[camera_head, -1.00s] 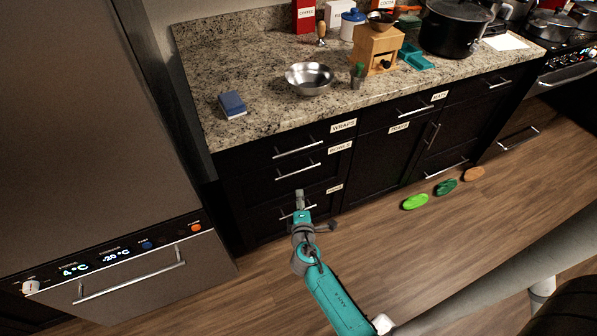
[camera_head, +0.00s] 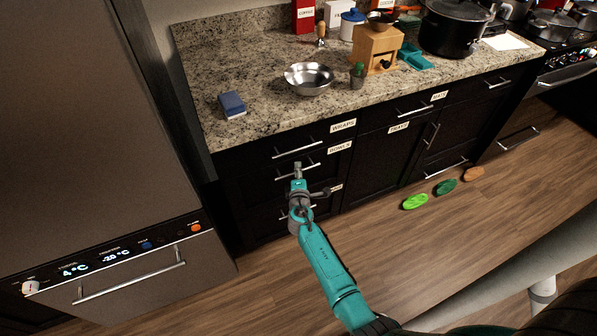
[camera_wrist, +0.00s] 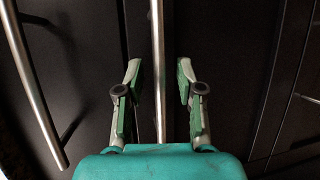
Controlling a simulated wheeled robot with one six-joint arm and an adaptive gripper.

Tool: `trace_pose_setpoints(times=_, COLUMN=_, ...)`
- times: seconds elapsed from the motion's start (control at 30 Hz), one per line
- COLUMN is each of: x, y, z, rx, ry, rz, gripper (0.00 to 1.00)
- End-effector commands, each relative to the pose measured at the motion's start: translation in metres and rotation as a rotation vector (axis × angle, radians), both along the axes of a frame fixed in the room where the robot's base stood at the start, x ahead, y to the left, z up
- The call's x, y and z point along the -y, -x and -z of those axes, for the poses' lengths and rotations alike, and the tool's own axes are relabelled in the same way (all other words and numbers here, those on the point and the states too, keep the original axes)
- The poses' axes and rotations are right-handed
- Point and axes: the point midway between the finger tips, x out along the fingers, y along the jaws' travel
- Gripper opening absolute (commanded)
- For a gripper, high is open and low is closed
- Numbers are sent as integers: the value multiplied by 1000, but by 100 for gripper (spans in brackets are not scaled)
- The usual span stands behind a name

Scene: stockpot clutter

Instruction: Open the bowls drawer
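The bowls drawer (camera_head: 262,186) is the black front below the wraps drawer, with a white BOWLS label (camera_head: 340,147) at its right. It looks closed. Its silver bar handle (camera_head: 312,168) is partly covered by my gripper (camera_head: 297,166) in the head view. In the wrist view a silver bar handle (camera_wrist: 157,40) runs through the gap between the two spread fingers of my gripper (camera_wrist: 160,75). The fingers are open with space on both sides of the bar. How deep the bar sits between them is hard to tell.
The wraps drawer handle (camera_head: 298,149) is just above, and another handle lies behind my gripper below. The granite counter (camera_head: 260,65) holds a metal bowl (camera_head: 309,78) and a blue sponge (camera_head: 232,104). A fridge (camera_head: 90,120) stands at left.

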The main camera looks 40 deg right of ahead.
Motion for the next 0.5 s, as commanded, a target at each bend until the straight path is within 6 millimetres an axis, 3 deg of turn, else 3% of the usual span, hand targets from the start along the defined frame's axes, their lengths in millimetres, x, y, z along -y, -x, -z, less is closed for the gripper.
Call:
trace_pose_setpoints(times=0.37, x=3, y=-3, z=1, rx=-1, ry=0, rz=0, gripper=37)
trace_pose_setpoints(times=0.5, x=3, y=-3, z=1, rx=-1, ry=0, rz=0, gripper=2)
